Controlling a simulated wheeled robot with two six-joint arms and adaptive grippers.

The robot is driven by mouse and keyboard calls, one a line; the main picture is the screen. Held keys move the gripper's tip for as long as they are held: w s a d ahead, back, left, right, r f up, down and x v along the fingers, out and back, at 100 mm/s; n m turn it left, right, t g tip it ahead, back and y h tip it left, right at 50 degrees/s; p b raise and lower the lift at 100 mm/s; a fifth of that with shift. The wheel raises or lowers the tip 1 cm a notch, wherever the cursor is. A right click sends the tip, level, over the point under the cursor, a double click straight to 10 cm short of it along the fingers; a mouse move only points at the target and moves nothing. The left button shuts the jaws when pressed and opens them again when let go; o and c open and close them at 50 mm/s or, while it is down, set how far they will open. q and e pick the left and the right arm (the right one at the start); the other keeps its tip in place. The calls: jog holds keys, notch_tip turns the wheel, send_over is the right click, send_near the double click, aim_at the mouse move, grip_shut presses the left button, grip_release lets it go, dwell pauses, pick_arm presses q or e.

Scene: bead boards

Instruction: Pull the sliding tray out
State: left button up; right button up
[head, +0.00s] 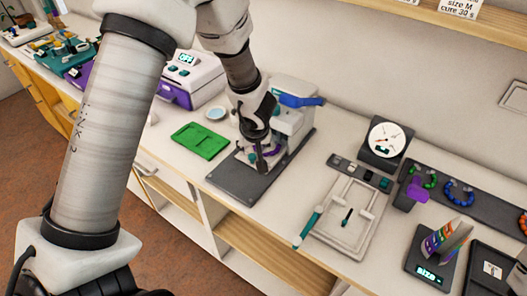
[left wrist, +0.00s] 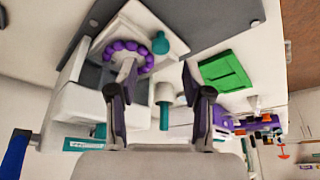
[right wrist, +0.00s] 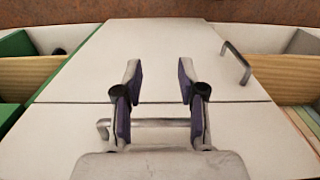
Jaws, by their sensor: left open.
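A white press-like machine (head: 290,118) with a blue lever (head: 300,100) stands on a dark grey base plate (head: 232,182). In the left wrist view, its white tray (left wrist: 137,20) has a teal knob (left wrist: 161,42) at one side, and a ring of purple beads (left wrist: 150,62) sits at it. My left gripper (head: 262,160) is open and points down in front of the machine, hiding part of the tray in the head view. In the left wrist view, the open fingers (left wrist: 150,85) are apart from the knob. My right gripper (right wrist: 160,80) is open and empty over white cabinet fronts.
A green tray (head: 200,140) and a small dish (head: 215,113) lie left of the base plate. A white board with a teal handle (head: 310,228), a dial gauge (head: 388,140) and bead bracelets (head: 458,193) are to the right. A bar handle (right wrist: 165,122) lies below my right gripper.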

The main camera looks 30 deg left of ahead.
aim_at(252, 156)
pick_arm(q)
jog(key=b+x, duration=0.1)
jog(key=x, duration=0.4)
jog(key=shift+w+f+b, duration=0.15)
jog(key=shift+f+b, duration=0.1)
jog(key=shift+b, duration=0.05)
jog(key=shift+r, duration=0.1)
pick_arm(e)
notch_tip(252, 156, down, 2)
jog(key=shift+w+f, duration=0.1)
jog(key=shift+f, duration=0.15)
pick_arm(q)
grip_shut()
jog(key=shift+s, duration=0.2)
pick_arm(e)
jog(key=shift+r, duration=0.15)
